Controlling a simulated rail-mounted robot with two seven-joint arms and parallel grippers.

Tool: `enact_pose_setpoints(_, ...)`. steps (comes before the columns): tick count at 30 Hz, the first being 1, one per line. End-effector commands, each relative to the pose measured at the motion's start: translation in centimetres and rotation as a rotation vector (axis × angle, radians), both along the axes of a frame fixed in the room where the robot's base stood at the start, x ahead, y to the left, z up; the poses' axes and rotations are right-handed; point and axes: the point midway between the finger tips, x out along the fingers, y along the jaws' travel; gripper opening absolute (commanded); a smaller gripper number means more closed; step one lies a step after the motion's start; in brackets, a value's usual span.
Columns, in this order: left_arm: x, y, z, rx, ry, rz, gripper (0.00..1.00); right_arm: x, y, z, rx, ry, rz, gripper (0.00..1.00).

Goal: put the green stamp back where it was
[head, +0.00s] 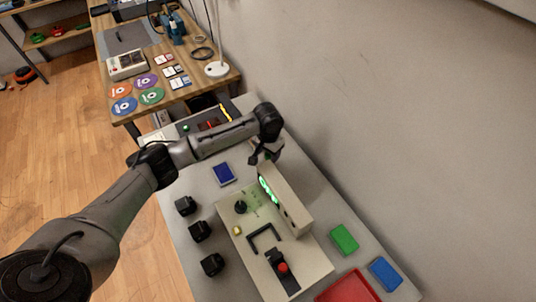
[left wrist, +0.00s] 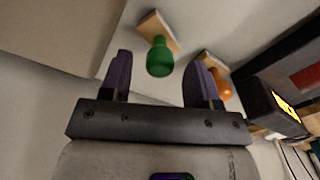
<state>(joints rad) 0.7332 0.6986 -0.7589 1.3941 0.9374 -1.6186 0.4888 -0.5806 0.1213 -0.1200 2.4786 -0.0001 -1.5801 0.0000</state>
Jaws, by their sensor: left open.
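The green stamp (left wrist: 160,58) shows in the left wrist view, with a round green handle and a pale wooden block base. It appears to stand on the light grey surface. My left gripper (head: 262,158) is open at the back of the grey table, behind the upright panel of the cream machine (head: 284,199). In the left wrist view the green handle lies between the two dark purple fingers, and no contact shows. I cannot tell the gap in depth. In the head view the stamp is hidden or too small to tell. My right gripper is not in view.
An orange stamp (left wrist: 222,86) stands close beside the right finger.

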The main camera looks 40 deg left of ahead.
Motion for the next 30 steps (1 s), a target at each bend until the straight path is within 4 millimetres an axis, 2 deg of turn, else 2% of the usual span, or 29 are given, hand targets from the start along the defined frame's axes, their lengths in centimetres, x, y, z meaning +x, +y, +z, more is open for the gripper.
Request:
enact_pose_setpoints(1,0.0,0.0,1.4,0.000,-0.003,-0.001,0.56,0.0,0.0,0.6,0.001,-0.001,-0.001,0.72)
enact_pose_setpoints(6,0.0,0.0,4.7,-0.001,-0.003,-0.001,0.56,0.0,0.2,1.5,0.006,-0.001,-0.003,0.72)
enact_pose_setpoints(15,0.0,0.0,8.9,0.000,0.000,0.000,0.56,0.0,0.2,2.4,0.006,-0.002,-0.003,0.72)
enact_pose_setpoints(21,0.0,0.0,10.0,0.000,0.000,0.000,0.56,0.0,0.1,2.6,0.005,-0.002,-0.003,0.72)
enact_pose_setpoints(30,-0.1,0.0,10.1,0.000,0.001,0.000,0.56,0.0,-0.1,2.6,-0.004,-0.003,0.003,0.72)
